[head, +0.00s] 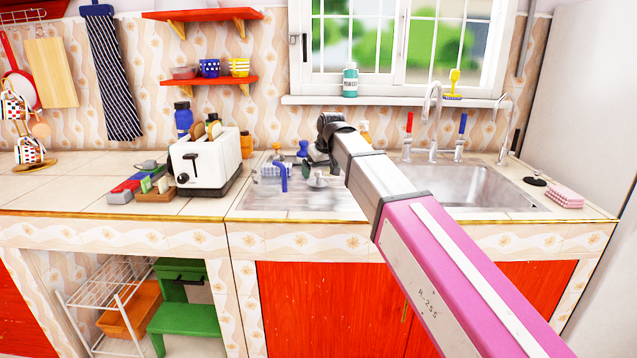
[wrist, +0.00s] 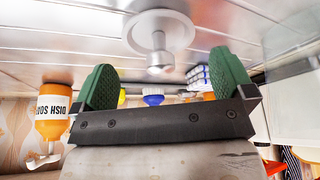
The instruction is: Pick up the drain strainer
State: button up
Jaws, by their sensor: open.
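The drain strainer (head: 318,181) is a small silver disc with a knob, lying on the metal drainboard left of the sink basin. In the wrist view, which is upside down, the strainer (wrist: 160,32) shows its wide rim and its knob pointing away from the metal. My gripper (wrist: 166,78) is open, with its two green finger pads on either side of the knob's line. The pads appear apart from the strainer, and nothing is held. In the head view my gripper (head: 322,150) is over the drainboard, its fingers mostly hidden by the wrist.
An orange dish soap bottle (wrist: 53,118) stands close to one finger. A toaster (head: 205,162) stands left. The sink basin (head: 470,187) and faucet (head: 432,115) are right.

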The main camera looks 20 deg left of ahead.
aim_at(320, 172)
jog(key=x, duration=0.3)
jog(key=shift+f, duration=0.25)
jog(key=shift+s, duration=0.1)
jog(key=shift+c, duration=0.3)
jog(key=c, duration=0.8)
jog(key=shift+r, duration=0.1)
